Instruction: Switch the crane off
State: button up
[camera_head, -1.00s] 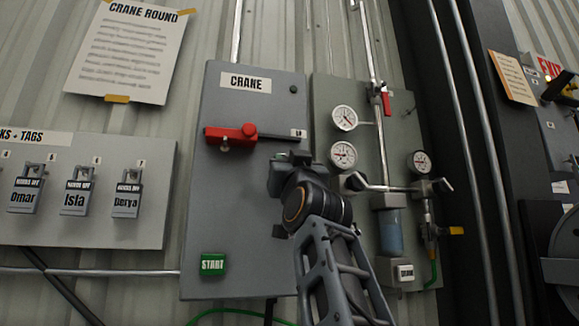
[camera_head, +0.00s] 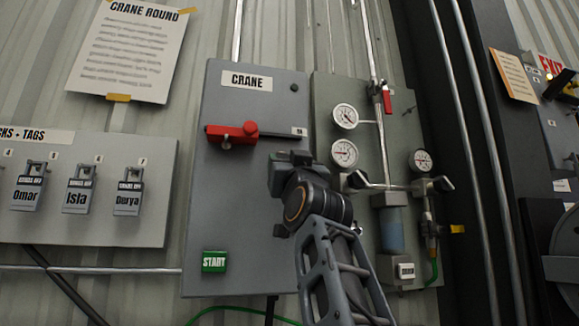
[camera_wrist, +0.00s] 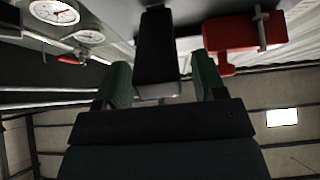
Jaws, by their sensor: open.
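The grey crane panel (camera_head: 230,210) carries a label reading CRANE. On it is a switch with a red block and round red knob (camera_head: 232,132) at left, and a dark bar (camera_head: 275,135) running level to the right, towards a small white plate (camera_head: 299,131). My gripper (camera_head: 292,158) is just below the bar's right end. In the wrist view, the open fingers of my gripper (camera_wrist: 158,75) stand either side of a dark bar (camera_wrist: 155,45); I cannot tell whether they touch it. The red block (camera_wrist: 245,33) lies to their right.
A green START button (camera_head: 213,262) is low on the panel. Gauges (camera_head: 344,154), pipes and a red valve handle (camera_head: 387,100) stand close to the right. Padlocks (camera_head: 78,190) hang on a board at left.

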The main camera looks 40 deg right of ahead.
jog(key=b+v, duration=0.8)
jog(key=v, duration=0.6)
jog(key=shift+r, duration=0.1)
